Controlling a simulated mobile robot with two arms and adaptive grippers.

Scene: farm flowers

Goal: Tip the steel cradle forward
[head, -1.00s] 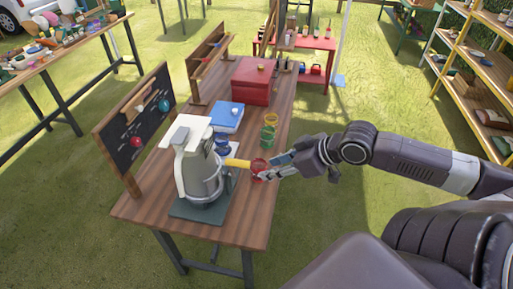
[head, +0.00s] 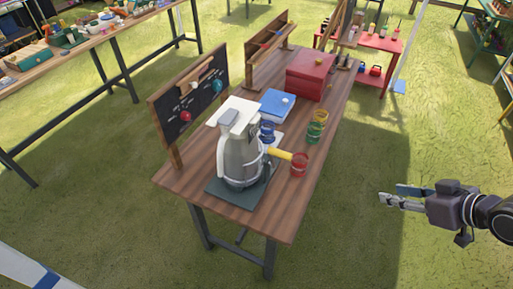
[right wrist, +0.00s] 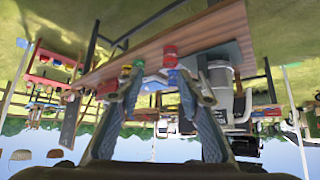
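The steel cradle (head: 258,172) holds a large white-and-grey jug (head: 238,152) upright on a dark base plate (head: 217,188) near the table's front end. A yellow handle (head: 280,153) sticks out from the cradle's right side, towards a red glass (head: 299,168). My right gripper (head: 392,198) is right of the table, over the grass, empty and clear of the handle. In the right wrist view its fingers (right wrist: 158,75) are spread, with the red glass (right wrist: 170,51) beyond them and the jug (right wrist: 222,76) to the right. My left gripper is not in view.
Green (head: 315,133) and blue (head: 268,131) glasses stand behind the red one. A blue book (head: 276,103) and a red box (head: 310,76) lie farther back. A chalkboard (head: 188,105) stands along the left edge. The grass right of the table is free.

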